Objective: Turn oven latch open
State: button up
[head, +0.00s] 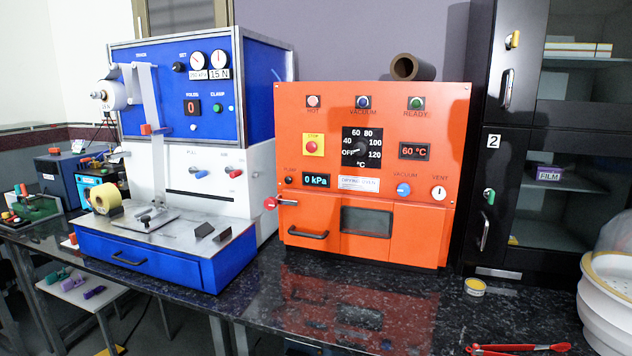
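The orange drying oven (455,140) stands on the dark speckled counter in the head view. Its latch (271,203), a red ball knob on a short metal lever, sits at the left edge of the door's upper part. The lever lies about level, with the knob pointing left. The oven door (330,250) looks closed, with a dark handle (308,234) and a small window (367,222). The oven display reads 60 °C and the pressure display (316,180) reads 0 kPa. My gripper is not in view.
A blue and white machine (262,80) stands close left of the latch. A black cabinet (490,150) is at the right. Red-handled tongs (520,349), a small yellow-lidded tin (475,286) and a white vessel (605,310) are front right. The counter (400,310) before the oven is clear.

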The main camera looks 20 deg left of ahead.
aim_at(271, 203)
jog(key=i+j+u, duration=0.2)
jog(key=j+u, duration=0.2)
jog(key=i+j+u, duration=0.2)
jog(key=u, duration=0.15)
